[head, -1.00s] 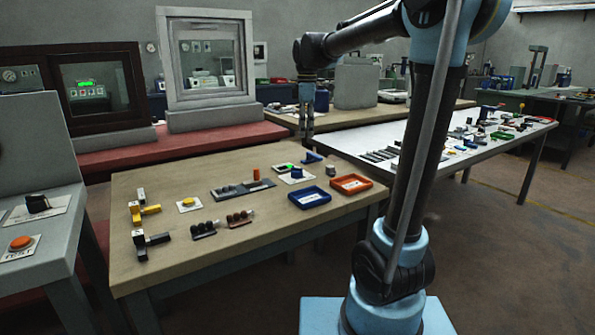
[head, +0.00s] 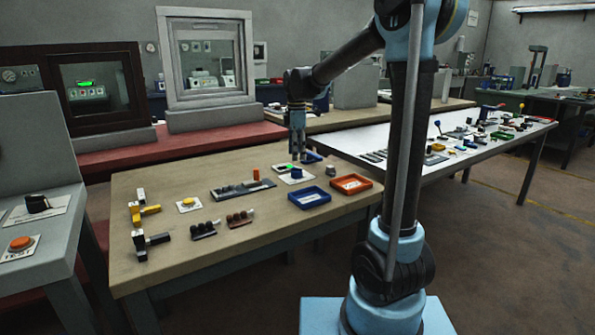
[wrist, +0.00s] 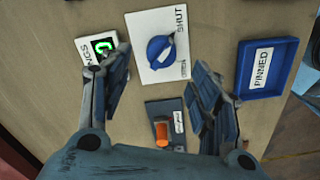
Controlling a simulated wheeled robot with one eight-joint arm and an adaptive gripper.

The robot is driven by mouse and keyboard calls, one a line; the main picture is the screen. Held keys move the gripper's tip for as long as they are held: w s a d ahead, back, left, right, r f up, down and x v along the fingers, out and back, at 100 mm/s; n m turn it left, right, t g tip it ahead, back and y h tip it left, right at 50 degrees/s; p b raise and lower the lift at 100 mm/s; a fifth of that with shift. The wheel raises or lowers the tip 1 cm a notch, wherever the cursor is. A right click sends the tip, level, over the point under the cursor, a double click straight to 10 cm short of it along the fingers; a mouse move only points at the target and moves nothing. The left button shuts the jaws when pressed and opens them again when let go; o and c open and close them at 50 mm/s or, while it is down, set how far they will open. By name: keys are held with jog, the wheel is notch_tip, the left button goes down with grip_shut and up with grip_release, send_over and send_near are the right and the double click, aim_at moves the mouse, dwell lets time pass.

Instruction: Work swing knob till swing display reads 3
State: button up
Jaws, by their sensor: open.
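The swing knob (wrist: 161,50) is a blue round knob with a raised grip bar, on a white plate marked SHUT in the wrist view. In the head view the knob (head: 296,173) sits near the far edge of the wooden table. The swing display (wrist: 102,46) is a small green-lit panel left of the knob, its label partly hidden by a finger. Its digit looks like 0. My gripper (wrist: 160,62) is open and empty, its fingers either side of the knob in the wrist view. In the head view my gripper (head: 297,155) hangs just above the knob, apparently not touching it.
A blue tray (wrist: 243,68) marked PINNED lies right of the knob. A dark plate with an orange peg (wrist: 161,131) lies below it in the wrist view. An orange tray (head: 351,194) and several small fixtures share the wooden table (head: 230,262).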

aim_at(297, 168)
notch_tip(297, 168, down, 7)
jog(key=shift+f, duration=0.15)
jog(key=shift+c, duration=0.6)
jog(key=c, duration=0.9)
